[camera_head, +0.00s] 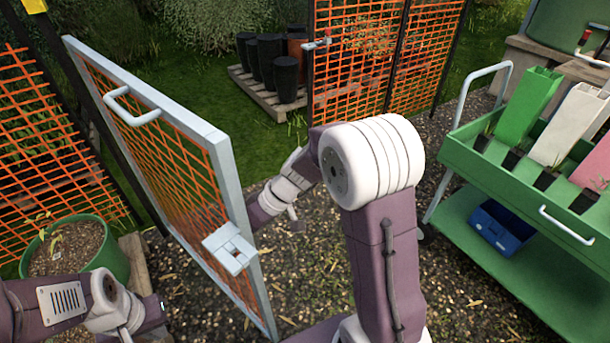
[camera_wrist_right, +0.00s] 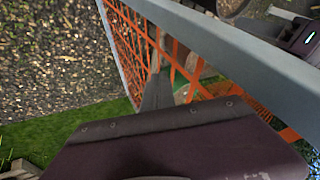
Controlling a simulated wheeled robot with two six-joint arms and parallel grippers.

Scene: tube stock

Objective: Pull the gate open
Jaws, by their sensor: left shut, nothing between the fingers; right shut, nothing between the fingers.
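The gate (camera_head: 218,150) has a pale grey frame with orange mesh and stands swung out of line with the fence. A white pull handle (camera_head: 133,107) is on its top left part and a white latch plate (camera_head: 230,248) on its free edge post. My right arm reaches to the gate's far side, where its gripper is hidden in the head view. In the right wrist view my right gripper (camera_wrist_right: 157,92) is shut and empty, close to the mesh; contact is unclear. My left gripper (camera_head: 160,310) is shut and empty, low at left on the gate's near side.
A green planter (camera_head: 100,262) stands left of the gate. A green cart (camera_head: 480,185) with tubes and a blue bin (camera_head: 500,228) stands at right. A fixed fence panel (camera_head: 350,70) and a pallet of black pots (camera_head: 285,75) are behind. Gravel lies open between gate and cart.

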